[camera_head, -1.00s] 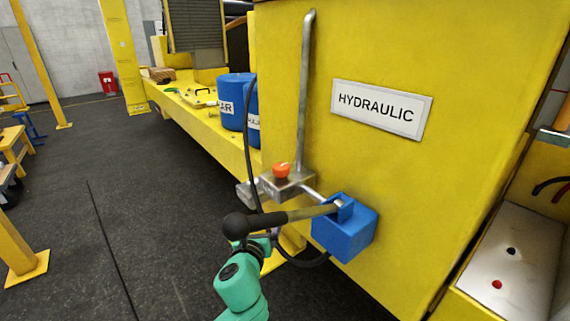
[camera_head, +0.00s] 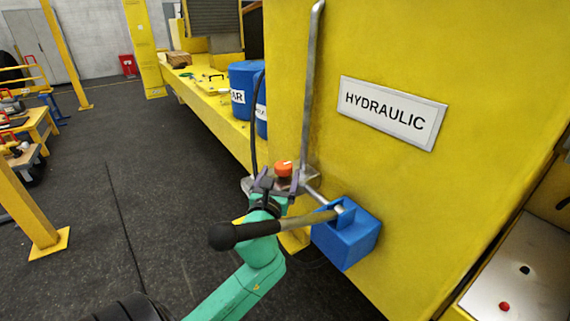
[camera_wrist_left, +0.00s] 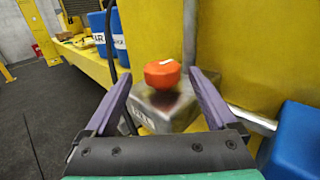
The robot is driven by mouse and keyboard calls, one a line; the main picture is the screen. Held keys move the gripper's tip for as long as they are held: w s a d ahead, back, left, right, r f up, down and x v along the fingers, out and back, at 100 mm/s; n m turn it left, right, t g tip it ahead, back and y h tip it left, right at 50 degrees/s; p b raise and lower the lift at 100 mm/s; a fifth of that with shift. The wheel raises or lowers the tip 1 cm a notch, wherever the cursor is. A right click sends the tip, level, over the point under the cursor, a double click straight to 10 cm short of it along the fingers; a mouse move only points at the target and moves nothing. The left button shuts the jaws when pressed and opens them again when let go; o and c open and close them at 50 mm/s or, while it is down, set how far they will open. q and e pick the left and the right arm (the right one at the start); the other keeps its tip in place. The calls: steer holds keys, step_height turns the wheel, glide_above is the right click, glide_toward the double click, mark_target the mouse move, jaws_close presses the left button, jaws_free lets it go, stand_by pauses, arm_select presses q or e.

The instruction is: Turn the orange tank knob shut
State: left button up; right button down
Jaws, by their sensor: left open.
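The orange knob (camera_head: 284,168) sits on top of a grey metal valve block (camera_head: 300,183) on the side of the yellow tank (camera_head: 390,190). My left gripper (camera_head: 279,180) is just in front of the block, below the knob. In the left wrist view the knob (camera_wrist_left: 162,73) stands beyond and between the two purple fingertips (camera_wrist_left: 162,82), which are spread open. No contact with the knob shows. A white mark is on the knob's top. My right gripper is not in view.
A pump lever with a black grip (camera_head: 232,235) crosses in front of my left arm and ends at a blue pump box (camera_head: 347,238). A grey pipe (camera_head: 311,90) rises behind the knob. A black hose (camera_head: 254,130) hangs left of it.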

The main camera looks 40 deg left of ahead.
mark_target(281, 172)
arm_select(q)
steer(key=x, duration=0.4)
steer(key=shift+w+d+f, duration=0.1)
steer(key=shift+w, duration=0.1)
steer(key=c, duration=0.3)
steer(key=shift+s, duration=0.2)
steer(key=c, duration=1.1)
steer(key=shift+p, duration=0.3)
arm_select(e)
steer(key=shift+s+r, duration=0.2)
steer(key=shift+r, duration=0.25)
